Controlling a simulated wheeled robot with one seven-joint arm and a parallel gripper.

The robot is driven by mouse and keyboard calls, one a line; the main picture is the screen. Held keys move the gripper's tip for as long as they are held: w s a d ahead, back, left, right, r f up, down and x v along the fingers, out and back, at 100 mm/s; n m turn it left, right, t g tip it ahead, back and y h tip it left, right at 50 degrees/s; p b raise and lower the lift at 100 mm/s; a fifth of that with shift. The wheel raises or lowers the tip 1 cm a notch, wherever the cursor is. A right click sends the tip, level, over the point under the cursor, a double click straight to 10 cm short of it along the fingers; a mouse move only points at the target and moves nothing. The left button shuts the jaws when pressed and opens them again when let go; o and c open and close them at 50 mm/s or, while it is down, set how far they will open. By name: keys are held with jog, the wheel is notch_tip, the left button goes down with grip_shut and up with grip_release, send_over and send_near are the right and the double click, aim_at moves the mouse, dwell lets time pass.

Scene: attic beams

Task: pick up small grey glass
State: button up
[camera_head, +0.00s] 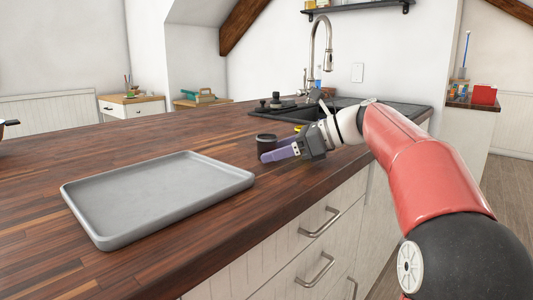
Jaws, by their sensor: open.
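A small dark grey glass (266,140) stands upright on the wooden counter, to the right of the middle of the view. My gripper (272,154) reaches in from the right, with its purple fingers low and pointing left, just in front of the glass. The fingers overlap the lower part of the glass in this view. I cannot tell whether they touch it. The gripper is open and I see nothing held in it.
A grey tray (160,197) lies on the counter at the front left. A yellow thing (298,128) shows behind my gripper. A black sink (290,112) with a tall faucet (327,58) is farther back. The counter (120,142) behind the tray is clear.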

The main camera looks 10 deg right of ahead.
jog(key=shift+w+a+f, duration=0.1)
jog(key=shift+a, duration=0.05)
jog(key=c, duration=1.1)
jog(key=shift+o, duration=0.2)
jog(key=shift+r, duration=0.2)
